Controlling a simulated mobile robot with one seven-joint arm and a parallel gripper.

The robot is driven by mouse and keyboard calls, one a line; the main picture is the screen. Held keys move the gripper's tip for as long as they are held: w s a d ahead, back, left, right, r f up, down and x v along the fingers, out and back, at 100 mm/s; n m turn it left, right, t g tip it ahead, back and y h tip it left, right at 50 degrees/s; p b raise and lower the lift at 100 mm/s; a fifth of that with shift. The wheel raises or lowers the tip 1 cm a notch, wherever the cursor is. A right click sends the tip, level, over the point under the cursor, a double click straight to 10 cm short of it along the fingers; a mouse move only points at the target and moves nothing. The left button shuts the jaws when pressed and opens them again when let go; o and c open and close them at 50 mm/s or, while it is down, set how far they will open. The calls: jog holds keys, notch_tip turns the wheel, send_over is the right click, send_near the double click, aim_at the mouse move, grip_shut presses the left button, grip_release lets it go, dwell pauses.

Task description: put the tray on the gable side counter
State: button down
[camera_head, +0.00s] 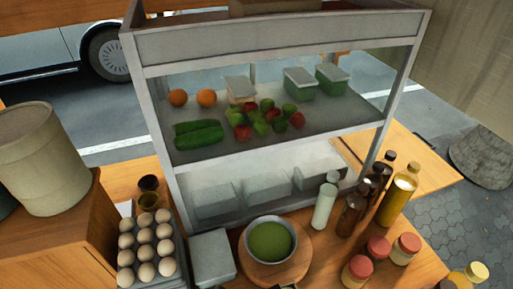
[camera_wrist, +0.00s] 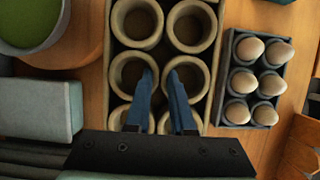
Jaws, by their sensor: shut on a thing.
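A tray (camera_wrist: 109,50) with several round, thick-rimmed clay cups set in rows shows in the wrist view. My gripper (camera_wrist: 161,74) reaches over it with two blue fingers, the tips close together between two neighbouring cups. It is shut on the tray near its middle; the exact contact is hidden. Neither the gripper nor this tray can be made out in the head view. A wooden counter surface (camera_head: 420,165) shows behind the display case on the right; I cannot tell which surface is the gable side counter.
A glass display case (camera_head: 280,45) stands mid-counter. Eggs in a grey carton (camera_head: 183,275), a box (camera_head: 212,262), a green-filled bowl (camera_head: 270,242) and several bottles (camera_head: 398,195) crowd the front. A bucket (camera_head: 40,160) stands left. Eggs (camera_wrist: 274,52) sit beside the tray.

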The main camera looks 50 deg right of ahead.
notch_tip(320, 180, down, 8)
jog(key=shift+w+f, duration=0.1)
jog(key=shift+f, duration=0.1)
dwell(0.3)
jog(key=shift+f, duration=0.15)
jog(key=c, duration=0.8)
grip_release()
jog(key=shift+o, duration=0.2)
jog(key=v, duration=1.2)
jog(key=shift+w, duration=0.1)
